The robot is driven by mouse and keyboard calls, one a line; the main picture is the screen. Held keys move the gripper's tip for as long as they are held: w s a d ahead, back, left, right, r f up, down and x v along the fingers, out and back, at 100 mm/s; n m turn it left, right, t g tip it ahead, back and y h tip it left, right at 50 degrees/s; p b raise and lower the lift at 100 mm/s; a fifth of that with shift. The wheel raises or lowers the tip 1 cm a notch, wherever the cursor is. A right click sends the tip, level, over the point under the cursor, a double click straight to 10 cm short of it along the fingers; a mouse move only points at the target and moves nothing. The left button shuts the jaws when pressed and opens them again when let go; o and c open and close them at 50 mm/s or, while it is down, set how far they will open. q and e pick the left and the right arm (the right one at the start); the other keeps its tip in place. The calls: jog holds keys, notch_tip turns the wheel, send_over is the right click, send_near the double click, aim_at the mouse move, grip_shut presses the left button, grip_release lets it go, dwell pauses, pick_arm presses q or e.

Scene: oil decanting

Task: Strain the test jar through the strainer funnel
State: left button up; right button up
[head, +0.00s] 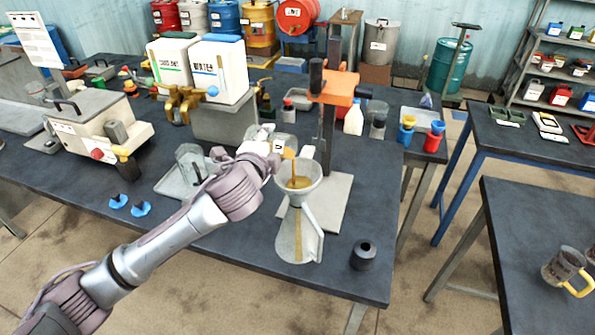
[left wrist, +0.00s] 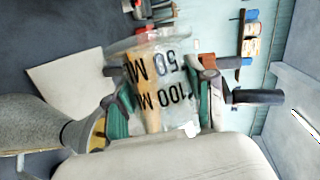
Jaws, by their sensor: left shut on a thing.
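My left gripper (head: 275,149) is shut on the clear test jar (left wrist: 155,62), which has black "50 ML" and "100 ML" marks and brown oil inside. The jar is tipped over the grey strainer funnel (head: 313,176). A thin brown stream runs from the jar into the funnel, and brown liquid shows in its bowl. The funnel sits on a pale flared vessel (head: 311,246) with a side handle; a brown streak shows down its front. My right gripper is not in view.
A black cylinder (head: 363,256) stands right of the vessel near the table edge. An orange-headed press (head: 340,88) rises behind the funnel. Blue pieces (head: 130,206) lie to the left. A mug with a yellow handle (head: 566,268) stands on another bench.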

pick_arm(q)
jog(key=shift+s+d+f+m+t, duration=0.15)
jog(key=shift+f+m+t, duration=0.15)
jog(key=shift+m, duration=0.3)
dwell(0.7)
jog(key=shift+d+r+m+t+y, duration=0.3)
jog(key=shift+r+m+t, duration=0.15)
jog(key=shift+m, duration=0.35)
dwell(0.5)
